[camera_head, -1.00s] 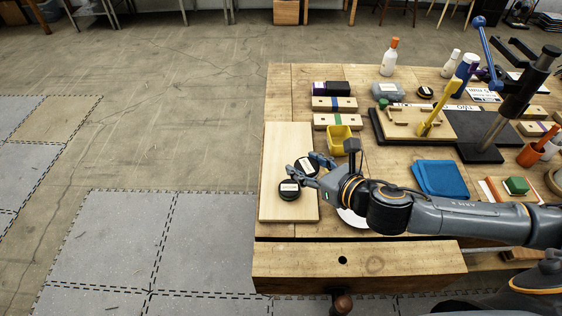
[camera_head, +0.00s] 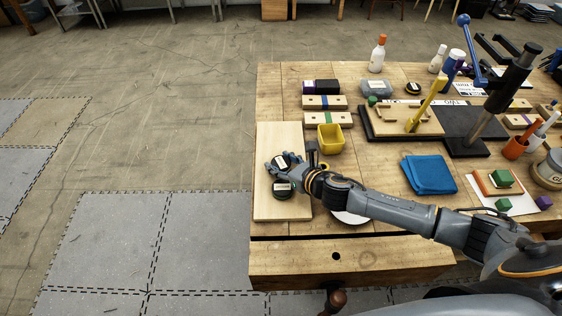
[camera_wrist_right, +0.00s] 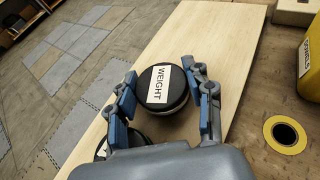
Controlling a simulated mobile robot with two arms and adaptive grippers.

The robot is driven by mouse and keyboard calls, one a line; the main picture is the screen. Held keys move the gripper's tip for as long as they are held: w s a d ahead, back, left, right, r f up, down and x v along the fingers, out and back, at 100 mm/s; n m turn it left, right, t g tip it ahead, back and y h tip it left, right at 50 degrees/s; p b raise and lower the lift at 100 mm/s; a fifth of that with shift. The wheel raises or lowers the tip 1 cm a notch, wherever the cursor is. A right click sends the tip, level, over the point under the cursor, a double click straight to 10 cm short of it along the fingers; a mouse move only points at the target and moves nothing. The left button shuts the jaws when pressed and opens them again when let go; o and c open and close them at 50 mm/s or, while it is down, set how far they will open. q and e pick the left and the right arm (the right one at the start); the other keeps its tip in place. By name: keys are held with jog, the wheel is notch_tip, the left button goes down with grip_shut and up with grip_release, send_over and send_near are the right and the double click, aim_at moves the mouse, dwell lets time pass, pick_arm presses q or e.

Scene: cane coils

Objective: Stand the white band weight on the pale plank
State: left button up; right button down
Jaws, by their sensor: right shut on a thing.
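The pale plank (camera_head: 265,207) lies along the table's left edge. My right gripper (camera_head: 285,164) is over the plank and shut on a round black weight (camera_wrist_right: 163,88) with a white WEIGHT label on top. A pale band seems to show low on its side in the right wrist view. The fingers grip it from both sides. I cannot tell whether it touches the plank. A second black weight (camera_head: 284,188) with a white label stands on the plank just nearer the front; in the right wrist view it is mostly hidden behind the left finger and gripper body. My left gripper is not in view.
A yellow bin (camera_head: 330,139) stands right of the plank's far half. A yellow-ringed round thing (camera_wrist_right: 285,134) is right of the plank. A white round item (camera_head: 350,217) lies partly under my right arm. A blue cloth (camera_head: 429,175) lies further right.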

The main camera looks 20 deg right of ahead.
jog(key=shift+f, duration=0.1)
jog(key=shift+f, duration=0.15)
jog(key=c, duration=0.6)
grip_release()
jog(key=shift+o, duration=0.2)
